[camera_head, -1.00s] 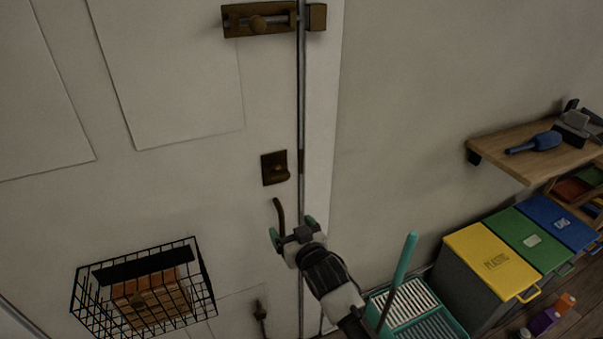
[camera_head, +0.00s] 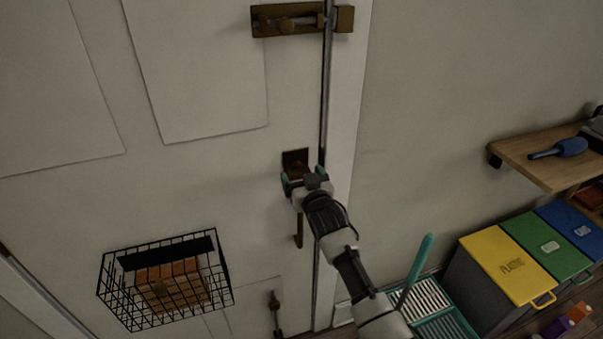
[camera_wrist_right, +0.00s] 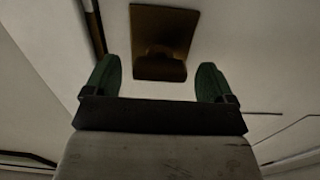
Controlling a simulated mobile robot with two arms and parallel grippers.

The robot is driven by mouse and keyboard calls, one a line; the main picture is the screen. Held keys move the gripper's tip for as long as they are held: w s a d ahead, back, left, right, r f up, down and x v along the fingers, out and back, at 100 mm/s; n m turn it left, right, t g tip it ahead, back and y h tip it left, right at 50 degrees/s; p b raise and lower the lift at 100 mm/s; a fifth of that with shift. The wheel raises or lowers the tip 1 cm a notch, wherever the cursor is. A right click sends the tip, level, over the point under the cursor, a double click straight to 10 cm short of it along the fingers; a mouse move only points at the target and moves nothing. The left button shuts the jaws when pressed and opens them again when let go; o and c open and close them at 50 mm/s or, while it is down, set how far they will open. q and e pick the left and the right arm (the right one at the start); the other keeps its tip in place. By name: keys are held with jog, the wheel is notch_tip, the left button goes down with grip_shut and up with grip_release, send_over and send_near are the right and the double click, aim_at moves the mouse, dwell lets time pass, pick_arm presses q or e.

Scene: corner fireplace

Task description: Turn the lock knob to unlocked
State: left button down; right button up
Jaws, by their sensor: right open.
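The lock knob (camera_wrist_right: 160,66) sits on a square brown plate (camera_head: 294,158) on the white door, near the door's right edge. In the head view my right gripper covers the knob and the lower part of the plate. My right gripper (camera_head: 305,180) is open, with its green fingertips at the lower part of the plate. In the right wrist view the open fingers (camera_wrist_right: 158,84) stand left and right of the knob, which shows between and slightly beyond them. I cannot tell whether a finger touches it. My left gripper is not in view.
A brass slide bolt (camera_head: 290,22) is above on the door. The door handle (camera_head: 299,230) hangs just below my gripper. A wire basket (camera_head: 120,300) with bricks hangs at lower left. A wooden shelf (camera_head: 520,160), recycling bins (camera_head: 500,262) and a teal-handled tool (camera_head: 416,265) are at right.

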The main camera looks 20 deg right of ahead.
jog(key=shift+w, duration=0.4)
jog(key=c, duration=0.9)
